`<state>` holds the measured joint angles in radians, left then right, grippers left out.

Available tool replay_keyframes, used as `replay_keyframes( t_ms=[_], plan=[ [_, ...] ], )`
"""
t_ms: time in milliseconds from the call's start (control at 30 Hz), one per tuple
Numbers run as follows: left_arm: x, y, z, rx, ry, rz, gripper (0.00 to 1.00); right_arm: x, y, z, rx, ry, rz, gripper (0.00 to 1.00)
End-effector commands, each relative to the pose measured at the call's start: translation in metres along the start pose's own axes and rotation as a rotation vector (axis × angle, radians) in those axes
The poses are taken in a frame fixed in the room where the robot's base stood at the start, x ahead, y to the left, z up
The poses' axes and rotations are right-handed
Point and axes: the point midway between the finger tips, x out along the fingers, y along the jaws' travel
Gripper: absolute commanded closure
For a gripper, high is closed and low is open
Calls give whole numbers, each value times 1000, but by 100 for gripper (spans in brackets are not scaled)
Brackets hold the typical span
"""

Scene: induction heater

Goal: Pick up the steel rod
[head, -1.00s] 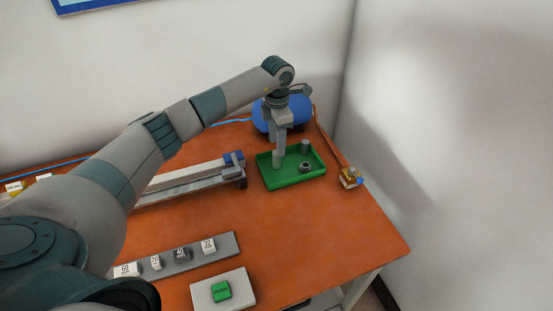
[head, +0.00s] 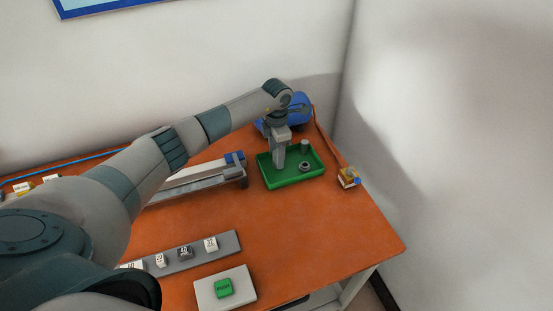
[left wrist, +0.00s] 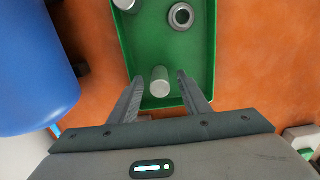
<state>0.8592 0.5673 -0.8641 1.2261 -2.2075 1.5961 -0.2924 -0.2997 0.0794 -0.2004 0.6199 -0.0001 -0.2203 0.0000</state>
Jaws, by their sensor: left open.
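A light grey metal cylinder, the steel rod by its look (left wrist: 159,82), shows its end in the left wrist view, inside the green tray (head: 291,183). My left gripper (head: 278,167) points down into the left part of this tray. It is open, and in the left wrist view its fingers (left wrist: 160,77) stand on either side of the rod, with gaps visible. In the head view the gripper hides this rod. A second grey cylinder (head: 304,147) stands at the tray's back, and a dark metal ring (head: 304,167) lies near the middle. My right gripper is not in view.
A blue tank (head: 299,107) stands behind the tray. A long metal rail (head: 195,180) lies to its left. A small brass-coloured block (head: 348,177) is to the right. In front are a strip of labelled blocks (head: 185,255) and a green button box (head: 224,289).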

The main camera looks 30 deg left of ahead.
Motion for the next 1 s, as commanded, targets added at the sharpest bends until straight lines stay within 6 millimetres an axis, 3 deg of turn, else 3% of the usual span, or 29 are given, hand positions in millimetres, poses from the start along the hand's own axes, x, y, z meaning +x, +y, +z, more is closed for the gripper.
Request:
replay_keyframes(
  t_ms=[100, 300, 733, 1000],
  plan=[
    [0, 0, 0, 0, 0, 0, 57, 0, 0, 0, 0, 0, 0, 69],
    [0, 0, 0, 0, 0, 0, 100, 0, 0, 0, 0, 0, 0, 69],
    [-5, 1, 0, 0, -2, 2, 100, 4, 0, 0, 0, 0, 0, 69],
    [-36, 2, 1, 1, -5, 4, 100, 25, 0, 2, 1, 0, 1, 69]
  ],
)
